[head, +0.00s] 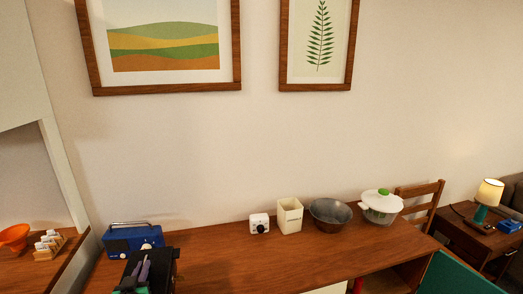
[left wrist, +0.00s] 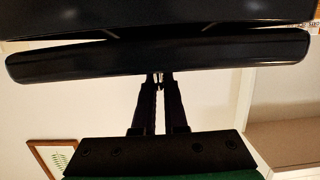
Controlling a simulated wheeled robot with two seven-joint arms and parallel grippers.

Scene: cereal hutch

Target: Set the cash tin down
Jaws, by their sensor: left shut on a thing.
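The cash tin looks like a black box (head: 165,262) at the lower left of the head view. In the left wrist view, a broad dark body with a long rounded bar (left wrist: 230,55) fills the top. My left gripper (head: 146,262) is in front of the tin, its two fingers close together. In the left wrist view, the fingertips (left wrist: 159,78) meet at the bar's lower edge, shut on the tin. The tin's underside is hidden, so I cannot tell whether it touches the wooden top. My right gripper is not in view.
A blue radio (head: 132,239) stands just behind the tin. Along the wooden top (head: 230,262) are a white cube device (head: 259,223), a cream canister (head: 290,216), a grey bowl (head: 330,216) and a lidded pot (head: 380,207). The top right of the tin is clear.

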